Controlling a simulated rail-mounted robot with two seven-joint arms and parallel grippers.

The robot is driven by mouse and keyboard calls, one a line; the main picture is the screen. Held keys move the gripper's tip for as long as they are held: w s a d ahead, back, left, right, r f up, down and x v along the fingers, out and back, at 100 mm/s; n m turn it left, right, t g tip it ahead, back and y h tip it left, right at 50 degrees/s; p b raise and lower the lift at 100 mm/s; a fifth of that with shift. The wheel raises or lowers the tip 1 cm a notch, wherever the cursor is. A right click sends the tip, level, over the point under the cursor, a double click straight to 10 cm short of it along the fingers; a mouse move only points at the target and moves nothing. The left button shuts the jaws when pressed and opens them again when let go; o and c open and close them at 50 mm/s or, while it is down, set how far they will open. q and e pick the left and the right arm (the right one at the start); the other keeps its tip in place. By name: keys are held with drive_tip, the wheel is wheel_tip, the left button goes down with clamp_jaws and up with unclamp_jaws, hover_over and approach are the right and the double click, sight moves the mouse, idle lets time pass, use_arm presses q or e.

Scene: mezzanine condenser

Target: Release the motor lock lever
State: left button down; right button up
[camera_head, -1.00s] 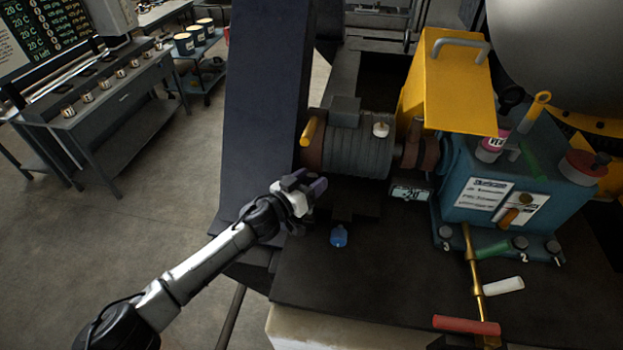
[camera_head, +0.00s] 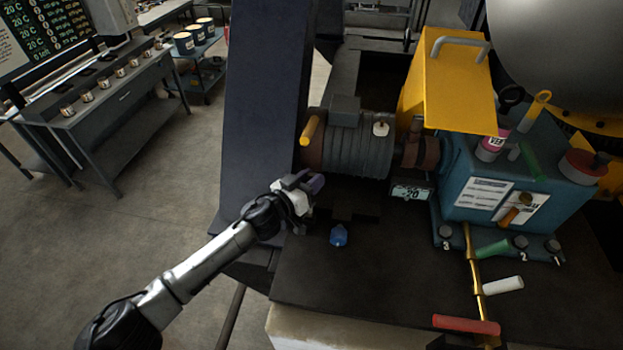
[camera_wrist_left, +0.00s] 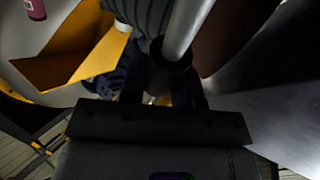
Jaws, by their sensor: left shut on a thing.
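The motor (camera_head: 358,150), a ribbed grey cylinder, lies in the middle of the head view with a yellow handle (camera_head: 311,130) at its left end. In the left wrist view the fingers (camera_wrist_left: 162,85) reach up to a dark collar at the end of a pale metal rod (camera_wrist_left: 187,25). My right gripper is not in view.
A yellow guard (camera_head: 450,85) stands right of the motor, above a teal box (camera_head: 480,190) with labels and knobs. A blue knob (camera_head: 338,236) sits near my gripper. Brass piping with red (camera_head: 465,325), white and green handles is at the lower right. A dark slanted panel (camera_head: 262,110) rises at left.

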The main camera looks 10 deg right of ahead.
use_arm(q)
drive_tip(key=shift+s+f+b, duration=0.15)
drive_tip(key=shift+s+b, duration=0.05)
drive_tip(key=shift+b, duration=0.3)
drive_tip(key=s+a+m+t+h+b, duration=0.1)
drive_tip(key=s+m+h+b, duration=0.4)
drive_tip(key=b, duration=0.6)
drive_tip(key=shift+s+a+r+t+h, duration=0.25)
drive_tip(key=shift+s+a+t+h, duration=0.15)
drive_tip(key=shift+s+a, duration=0.15)
drive_tip(key=c, duration=1.3)
unclamp_jaws()
drive_tip(key=o, duration=0.5)
drive_tip(key=shift+c, duration=0.2)
drive_tip(key=shift+f+b, duration=0.1)
drive_tip(key=shift+b, duration=0.2)
